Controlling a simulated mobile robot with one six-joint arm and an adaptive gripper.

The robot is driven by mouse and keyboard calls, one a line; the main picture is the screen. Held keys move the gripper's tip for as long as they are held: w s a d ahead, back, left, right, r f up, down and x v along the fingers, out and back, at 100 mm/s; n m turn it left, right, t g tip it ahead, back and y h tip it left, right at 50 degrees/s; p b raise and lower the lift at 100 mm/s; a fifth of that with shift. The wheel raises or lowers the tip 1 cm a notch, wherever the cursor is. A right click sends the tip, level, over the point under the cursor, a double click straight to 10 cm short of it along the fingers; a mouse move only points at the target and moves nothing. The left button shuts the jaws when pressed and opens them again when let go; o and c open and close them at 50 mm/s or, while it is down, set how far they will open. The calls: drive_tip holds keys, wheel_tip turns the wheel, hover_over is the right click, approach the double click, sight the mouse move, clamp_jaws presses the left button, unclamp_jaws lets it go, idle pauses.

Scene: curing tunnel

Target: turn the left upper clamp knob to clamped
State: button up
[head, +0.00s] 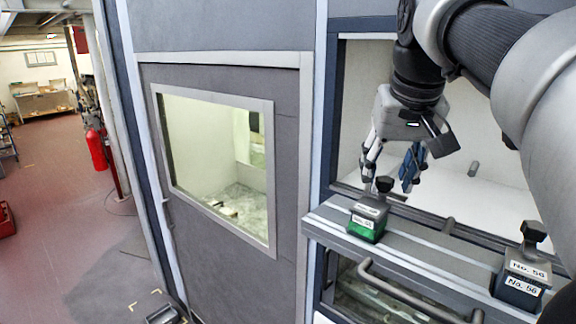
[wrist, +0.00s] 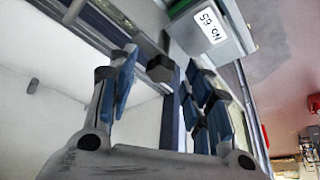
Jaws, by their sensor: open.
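The left upper clamp is a small block (head: 368,218) with a green front and a white label, on the grey ledge. Its black knob (head: 384,184) stands on top. My gripper (head: 387,178) is open, pointing down, with one blue-padded finger on each side of the knob in the head view. In the wrist view the knob (wrist: 160,68) shows between the spread fingers of my gripper (wrist: 161,60), with the labelled block (wrist: 208,35) beyond. Whether a finger touches the knob I cannot tell.
A second clamp block (head: 522,278) with its own black knob (head: 533,236) sits at the ledge's right end. A bar handle (head: 400,293) runs below the ledge (head: 430,245). A grey windowed door (head: 285,150) is to the left. Open floor (head: 60,200) lies further left.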

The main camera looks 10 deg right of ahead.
drive_tip(key=shift+w, duration=0.25)
drive_tip(key=shift+c, duration=1.4)
drive_tip(key=shift+s, duration=0.15)
drive_tip(key=shift+c, duration=1.2)
drive_tip(key=c, duration=0.5)
drive_tip(key=shift+c, duration=0.3)
